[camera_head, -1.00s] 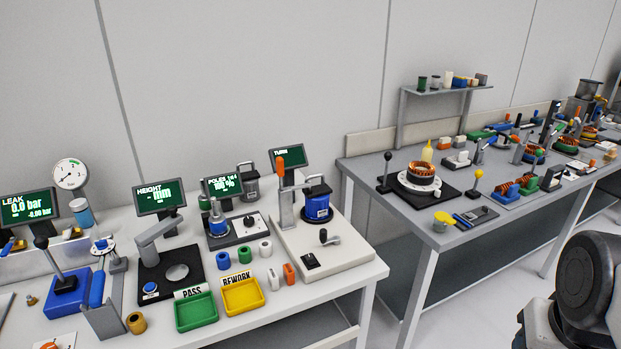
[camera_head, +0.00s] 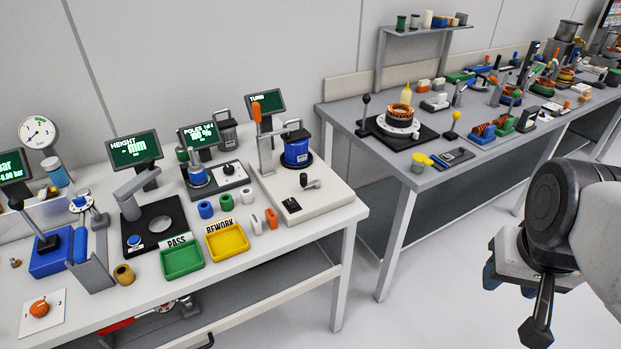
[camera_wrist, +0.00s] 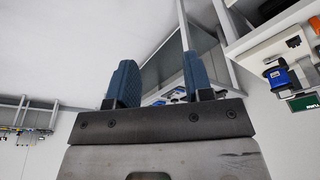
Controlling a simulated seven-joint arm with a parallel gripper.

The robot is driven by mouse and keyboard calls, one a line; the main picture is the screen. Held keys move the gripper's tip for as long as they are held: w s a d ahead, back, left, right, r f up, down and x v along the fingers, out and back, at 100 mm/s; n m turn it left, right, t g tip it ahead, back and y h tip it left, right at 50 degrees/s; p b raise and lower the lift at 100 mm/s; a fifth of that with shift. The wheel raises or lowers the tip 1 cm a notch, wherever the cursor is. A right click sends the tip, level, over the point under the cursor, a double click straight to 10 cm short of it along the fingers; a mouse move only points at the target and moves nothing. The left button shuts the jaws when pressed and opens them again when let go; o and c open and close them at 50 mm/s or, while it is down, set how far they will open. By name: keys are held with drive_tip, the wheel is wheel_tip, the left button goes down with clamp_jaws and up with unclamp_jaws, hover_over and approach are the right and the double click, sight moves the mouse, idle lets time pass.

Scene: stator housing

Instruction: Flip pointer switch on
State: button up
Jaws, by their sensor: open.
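No part is marked as the pointer switch, so I cannot tell which one it is. An orange round knob (camera_head: 39,308) sits on a white plate at the near left of the left bench in the head view. A small black knob (camera_head: 228,169) is on the panel beside the blue and grey pole tester. A black switch (camera_head: 291,204) is on the white base of the turn station. My gripper (camera_wrist: 157,85) is open and empty, its two blue fingers apart in the wrist view. It is far from all of these, right of the benches.
The left bench (camera_head: 235,277) also carries a green PASS tray (camera_head: 182,261), a yellow REWORK tray (camera_head: 228,243), small cylinders and a lever on a blue base (camera_head: 52,250). A second grey bench (camera_head: 440,175) stands behind right. Open floor lies in front of it.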

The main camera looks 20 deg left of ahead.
idle(0.4)
drive_tip(key=c, duration=0.5)
drive_tip(key=shift+w+a+r, duration=0.1)
drive_tip(key=shift+w+a, duration=0.2)
drive_tip(key=shift+w, duration=0.2)
clamp_jaws()
drive_tip(key=w+a+m+y, duration=0.2)
drive_tip(key=w+a+m, duration=0.2)
drive_tip(key=w+a, duration=1.2)
drive_tip(key=w+a+f+m, duration=0.2)
drive_tip(key=w+a+f, duration=0.2)
drive_tip(key=a, duration=0.7)
drive_tip(key=w+a+f+m+y, duration=0.1)
drive_tip(key=w+a+f, duration=0.3)
drive_tip(key=a, duration=0.8)
drive_tip(key=shift+w+f+m+t, duration=0.3)
drive_tip(key=shift+w+f+m, duration=0.1)
drive_tip(key=shift+w+m, duration=0.6)
